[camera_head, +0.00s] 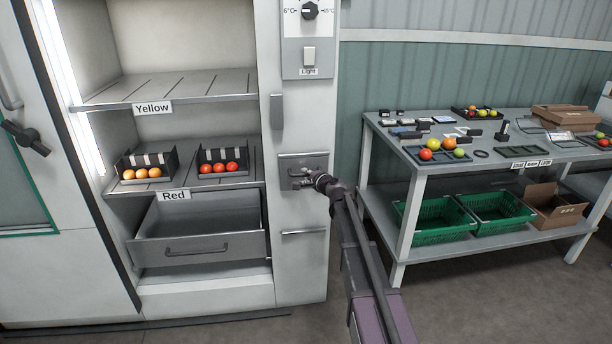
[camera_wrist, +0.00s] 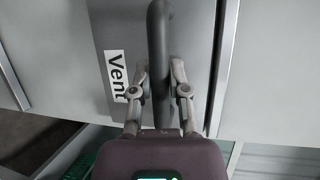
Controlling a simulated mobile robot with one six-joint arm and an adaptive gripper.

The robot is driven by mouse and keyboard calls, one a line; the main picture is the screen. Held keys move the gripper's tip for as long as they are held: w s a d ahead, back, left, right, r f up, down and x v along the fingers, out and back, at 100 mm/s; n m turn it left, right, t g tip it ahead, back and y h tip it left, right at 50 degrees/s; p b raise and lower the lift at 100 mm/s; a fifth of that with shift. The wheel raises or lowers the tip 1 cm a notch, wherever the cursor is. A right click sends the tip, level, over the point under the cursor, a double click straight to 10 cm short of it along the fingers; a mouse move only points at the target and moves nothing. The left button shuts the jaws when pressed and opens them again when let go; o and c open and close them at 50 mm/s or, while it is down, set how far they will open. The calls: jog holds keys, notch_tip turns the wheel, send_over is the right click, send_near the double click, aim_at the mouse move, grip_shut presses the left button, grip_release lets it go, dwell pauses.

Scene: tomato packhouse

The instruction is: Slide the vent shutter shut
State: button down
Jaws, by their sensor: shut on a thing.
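The vent shutter (camera_head: 287,166) is a small grey plate on the cabinet's front post, below the light switch. Its upper edge lies near an upper rail, and pale cabinet face shows below it down to a lower metal rail (camera_head: 303,232). In the wrist view the grey shutter (camera_wrist: 195,30) carries a "Vent" label (camera_wrist: 115,75) and a dark bar handle (camera_wrist: 158,30). My gripper (camera_head: 310,182) is at the shutter; in the wrist view my gripper (camera_wrist: 158,85) has one finger on each side of the handle, shut on it. The vent opening cannot be made out.
To the left, the open cabinet holds trays of orange tomatoes (camera_head: 146,167) and red tomatoes (camera_head: 222,168) above a pulled-out drawer (camera_head: 200,250). To the right stands a table (camera_head: 400,140) with tomatoes on top and green crates (camera_head: 434,232) below. The floor between is clear.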

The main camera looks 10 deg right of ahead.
jog(key=shift+w+r, duration=0.15)
jog(key=shift+w, duration=0.1)
jog(key=c, duration=0.6)
grip_release()
jog(key=shift+s+r, duration=0.1)
jog(key=shift+r, duration=0.05)
jog(key=shift+s+f, duration=0.15)
jog(key=shift+f, duration=0.05)
